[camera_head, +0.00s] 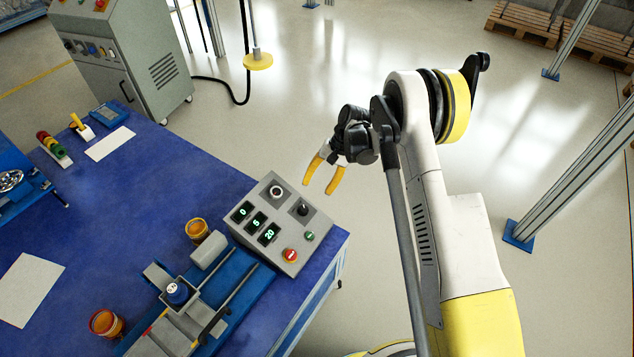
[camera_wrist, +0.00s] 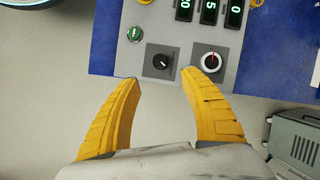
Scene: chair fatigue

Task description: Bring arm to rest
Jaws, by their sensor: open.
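My gripper (camera_head: 320,184) is open and empty, its two yellow fingers spread apart. In the head view it hangs just past the upper right edge of the blue table, close to the grey control box (camera_head: 278,222). In the wrist view the gripper (camera_wrist: 161,76) shows its fingers on either side of the box's black knob (camera_wrist: 161,62), with the white-and-red dial (camera_wrist: 210,62) close to the right fingertip. I cannot tell whether the fingertips touch the box; in the head view they look apart from it. My arm rises at the right and bends over toward the table.
The blue table (camera_head: 150,185) carries a test rig (camera_head: 185,310), two orange cups (camera_head: 197,231) (camera_head: 106,323) and paper sheets (camera_head: 30,290). A grey cabinet (camera_head: 125,60) stands behind. A metal post (camera_head: 570,150) stands at the right. The floor (camera_head: 300,110) behind the gripper is mostly clear.

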